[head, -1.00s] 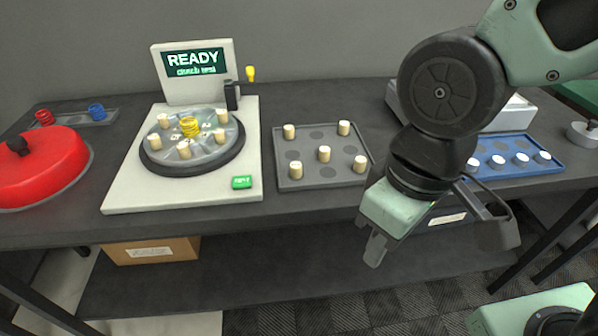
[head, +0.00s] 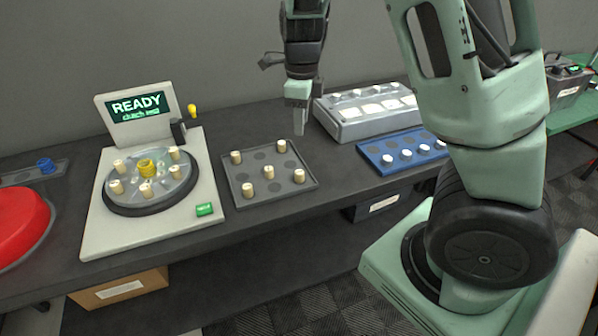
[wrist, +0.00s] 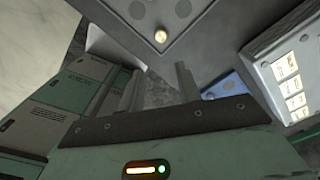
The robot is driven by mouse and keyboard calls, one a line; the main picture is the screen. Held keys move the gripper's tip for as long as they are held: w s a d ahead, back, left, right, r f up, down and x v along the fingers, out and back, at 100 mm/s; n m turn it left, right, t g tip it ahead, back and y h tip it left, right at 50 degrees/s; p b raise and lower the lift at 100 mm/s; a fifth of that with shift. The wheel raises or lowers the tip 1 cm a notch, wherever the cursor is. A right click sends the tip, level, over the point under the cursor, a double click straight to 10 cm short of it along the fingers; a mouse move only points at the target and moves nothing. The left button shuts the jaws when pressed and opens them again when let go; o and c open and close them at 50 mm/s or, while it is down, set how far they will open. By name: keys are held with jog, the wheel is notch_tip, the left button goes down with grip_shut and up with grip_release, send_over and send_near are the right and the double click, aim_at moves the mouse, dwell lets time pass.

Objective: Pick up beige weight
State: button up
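Several beige weights stand upright in a dark grey tray (head: 232,180), among them a middle beige weight (head: 268,172) and a back right beige weight (head: 281,146). In the wrist view one beige weight (wrist: 161,36) shows near the top edge, on the grey tray (wrist: 190,42). My gripper (head: 300,118) hangs with fingers down near the back right of the tray. In the wrist view its two fingers (wrist: 158,88) are apart with nothing held between them. More beige weights (head: 146,190) stand on the round plate of the machine at left.
A blue tray (head: 372,153) with white weights and a grey case (head: 345,128) lie right of the tray. A red disc (head: 18,225) sits far left.

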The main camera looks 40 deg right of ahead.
send_over(300, 172)
jog(key=f, duration=1.1)
jog(key=shift+s, duration=0.25)
jog(key=shift+w+f, duration=0.15)
jog(key=shift+f, duration=1.35)
jog(key=shift+w+f, duration=0.15)
jog(key=shift+f, duration=1.3)
jog(key=shift+c, duration=0.3)
jog(key=c, duration=0.7)
